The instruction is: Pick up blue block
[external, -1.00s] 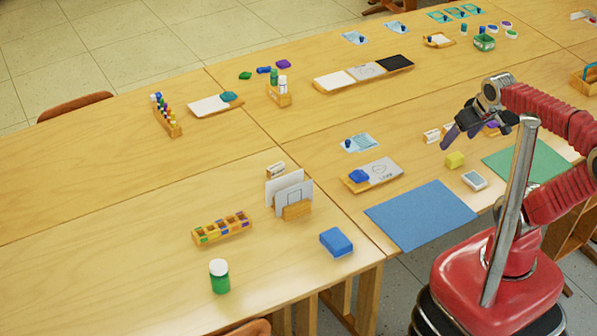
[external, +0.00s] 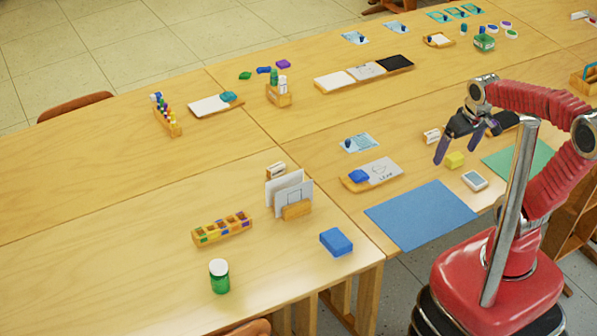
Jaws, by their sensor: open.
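A blue block (external: 336,241) lies on the near table, close to its right edge. A smaller blue piece (external: 358,176) sits on the left end of a wooden tray (external: 385,177) with a white card, left of my gripper. My gripper (external: 458,150) is open and empty, its dark purple fingers pointing down above the right-hand table. It is close to a yellow block (external: 455,160), up and to the right of the blue block. I cannot tell its exact height.
A blue mat (external: 421,215), a small white device (external: 474,180) and a green mat (external: 520,160) lie near my base. A card holder (external: 296,209), a wooden box of colours (external: 222,229) and a green jar (external: 219,277) stand left of the blue block.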

